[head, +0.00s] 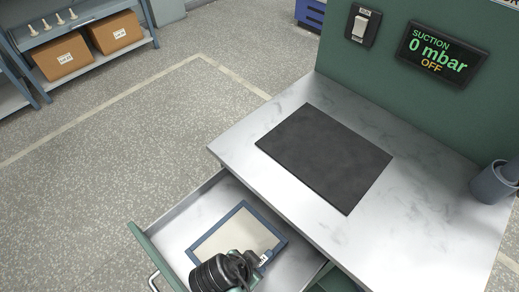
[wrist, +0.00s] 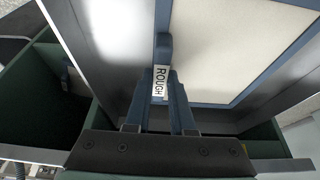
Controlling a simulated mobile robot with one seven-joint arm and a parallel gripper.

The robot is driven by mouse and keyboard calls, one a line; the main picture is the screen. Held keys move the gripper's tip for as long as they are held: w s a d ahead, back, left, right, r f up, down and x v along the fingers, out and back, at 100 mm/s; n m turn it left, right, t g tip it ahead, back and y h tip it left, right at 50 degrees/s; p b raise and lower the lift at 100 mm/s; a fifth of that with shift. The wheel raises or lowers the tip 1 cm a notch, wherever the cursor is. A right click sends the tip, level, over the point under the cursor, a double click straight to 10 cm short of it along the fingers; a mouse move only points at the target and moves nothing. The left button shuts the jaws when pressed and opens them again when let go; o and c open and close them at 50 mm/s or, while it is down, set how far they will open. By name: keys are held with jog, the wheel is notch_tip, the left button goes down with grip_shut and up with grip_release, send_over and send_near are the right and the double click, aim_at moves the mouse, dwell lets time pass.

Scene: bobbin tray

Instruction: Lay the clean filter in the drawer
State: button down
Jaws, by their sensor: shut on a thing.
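The filter (head: 240,236) is a flat panel with a blue frame and a pale cream, clean-looking face. In the head view it is inside the open drawer (head: 192,214), within its walls; whether it touches the drawer floor I cannot tell. My gripper (head: 248,268) is at its near edge. My wrist hides the filter's near corner in the head view.
The marble-look worktop (head: 262,128) stands above the drawer, with a black mat (head: 325,155) on it. A grey cup (head: 490,187) is at its right. A panel display (head: 438,53) reads suction 0 mbar, OFF, beside a switch (head: 361,25). The floor left of the drawer is clear.

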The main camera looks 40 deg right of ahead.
aim_at(260, 253)
jog(key=d, duration=0.1)
jog(key=w+d, duration=0.1)
jog(key=d, duration=0.1)
jog(key=shift+w+r, duration=0.1)
jog(key=shift+w, duration=0.1)
jog(key=shift+a+f, duration=0.15)
jog(key=shift+f, duration=0.55)
jog(key=shift+s, duration=0.1)
jog(key=c, duration=0.8)
grip_release()
jog(key=shift+o, duration=0.2)
jog(key=p+v, duration=0.1)
jog(key=v, duration=1.1)
jog(key=shift+p, duration=0.3)
jog(key=shift+a+r, duration=0.1)
